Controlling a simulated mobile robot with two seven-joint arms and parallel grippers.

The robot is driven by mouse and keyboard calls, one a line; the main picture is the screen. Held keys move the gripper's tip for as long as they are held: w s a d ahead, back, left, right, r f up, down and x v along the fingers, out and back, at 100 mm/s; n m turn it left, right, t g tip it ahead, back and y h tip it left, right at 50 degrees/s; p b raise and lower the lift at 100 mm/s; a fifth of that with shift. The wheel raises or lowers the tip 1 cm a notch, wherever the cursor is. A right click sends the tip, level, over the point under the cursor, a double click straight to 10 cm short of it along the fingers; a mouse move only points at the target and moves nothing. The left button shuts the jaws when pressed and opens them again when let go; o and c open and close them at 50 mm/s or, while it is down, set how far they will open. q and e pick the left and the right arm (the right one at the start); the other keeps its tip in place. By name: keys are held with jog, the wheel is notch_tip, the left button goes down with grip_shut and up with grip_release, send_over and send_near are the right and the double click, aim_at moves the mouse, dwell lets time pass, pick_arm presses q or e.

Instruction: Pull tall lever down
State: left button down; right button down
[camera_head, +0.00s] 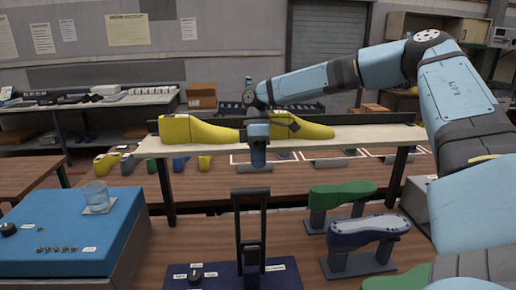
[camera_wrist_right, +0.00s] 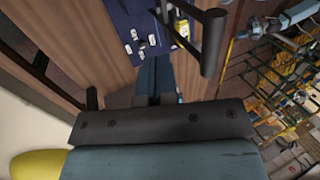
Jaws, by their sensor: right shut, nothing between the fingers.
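The tall lever (camera_head: 252,190) is a black upright frame with a crossbar on top, standing on a dark blue panel (camera_head: 225,280) at bottom centre. My right gripper (camera_head: 258,166) points down with its fingers shut and empty, just above the crossbar in the head view. In the right wrist view the dark lever bar (camera_wrist_right: 214,45) shows beyond and to the right of my fingers (camera_wrist_right: 157,98), with a gap in the picture. I cannot tell whether they touch. My left gripper is not in view.
A raised shelf (camera_head: 290,144) with yellow shoe lasts (camera_head: 198,131) stands behind the lever. Green (camera_head: 340,194) and navy (camera_head: 368,230) lasts on stands are to the right. A blue box (camera_head: 65,230) with a glass (camera_head: 96,195) is at left.

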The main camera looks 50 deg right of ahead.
jog(key=s+a+f+p, duration=0.2)
jog(key=s+a+f, duration=0.1)
jog(key=s+f, duration=0.1)
jog(key=shift+s+a, duration=0.2)
jog(key=shift+a, duration=0.15)
jog(key=shift+f, duration=0.1)
